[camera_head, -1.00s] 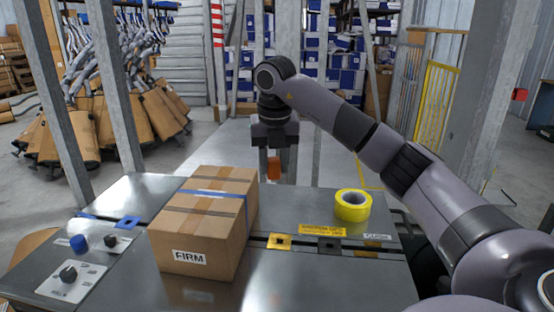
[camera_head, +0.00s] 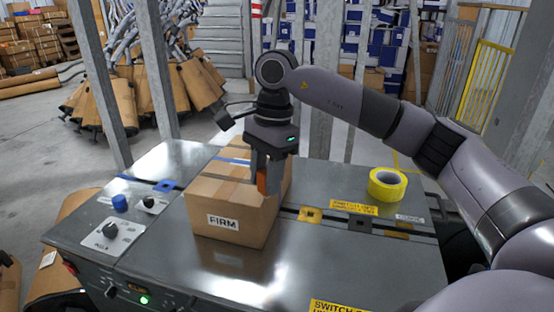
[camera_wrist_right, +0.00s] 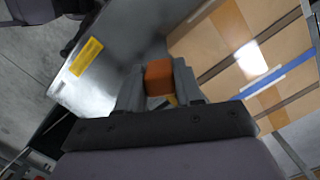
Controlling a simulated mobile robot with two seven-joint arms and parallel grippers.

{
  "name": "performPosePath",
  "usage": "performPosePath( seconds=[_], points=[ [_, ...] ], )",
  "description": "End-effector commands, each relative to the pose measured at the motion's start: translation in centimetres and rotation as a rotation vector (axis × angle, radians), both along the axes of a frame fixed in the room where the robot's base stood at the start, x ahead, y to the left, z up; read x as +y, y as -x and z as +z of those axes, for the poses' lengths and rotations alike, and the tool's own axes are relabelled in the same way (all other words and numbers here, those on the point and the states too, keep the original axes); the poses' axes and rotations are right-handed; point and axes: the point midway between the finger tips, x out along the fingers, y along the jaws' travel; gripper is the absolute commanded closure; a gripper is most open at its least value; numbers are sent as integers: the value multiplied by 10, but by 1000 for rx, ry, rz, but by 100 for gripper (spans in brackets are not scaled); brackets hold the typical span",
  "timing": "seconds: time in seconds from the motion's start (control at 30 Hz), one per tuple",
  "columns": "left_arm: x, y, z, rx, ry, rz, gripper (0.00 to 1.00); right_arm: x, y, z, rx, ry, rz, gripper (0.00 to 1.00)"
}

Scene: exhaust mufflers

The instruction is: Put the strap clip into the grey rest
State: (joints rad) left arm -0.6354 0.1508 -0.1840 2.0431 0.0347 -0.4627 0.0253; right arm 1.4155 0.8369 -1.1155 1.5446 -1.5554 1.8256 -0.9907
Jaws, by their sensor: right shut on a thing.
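My right gripper (camera_head: 265,183) is shut on a small orange block, which I take to be the strap clip (camera_head: 262,181). In the head view it appears in front of the right part of the carton; its height above the table is hard to tell. The right wrist view shows the orange clip (camera_wrist_right: 159,77) between the two fingers. A dark grey piece (camera_head: 354,223), likely the grey rest, lies in the table's slot, right of the gripper and apart from it. My left gripper is not in view.
The taped carton (camera_head: 226,194) marked FIRM stands on the metal table (camera_head: 335,268), close to the gripper. A yellow tape roll (camera_head: 387,184) lies at the right.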

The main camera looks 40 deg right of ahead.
Motion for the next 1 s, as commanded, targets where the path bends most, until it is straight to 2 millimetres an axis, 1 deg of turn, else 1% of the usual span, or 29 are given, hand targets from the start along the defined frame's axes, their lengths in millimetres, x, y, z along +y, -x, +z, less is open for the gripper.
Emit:
performPosePath(
  seconds=[0.03,0.3,0.4,0.5,0.6,0.7,0.8,1.0],
  points=[
    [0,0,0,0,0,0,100,7,4,-2,-1,2,117,96],
    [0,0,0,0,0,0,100,39,29,-14,0,2,762,96],
    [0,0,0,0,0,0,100,49,39,-18,0,2,989,96],
    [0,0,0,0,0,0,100,56,48,-22,0,2,1181,96],
    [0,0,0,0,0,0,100,61,55,-24,-1,2,1320,96],
    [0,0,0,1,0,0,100,64,59,-26,-3,2,1407,96],
    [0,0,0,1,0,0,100,66,61,-26,-2,1,1446,96],
    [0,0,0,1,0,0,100,66,61,-27,-2,1,1451,96]
  ],
)
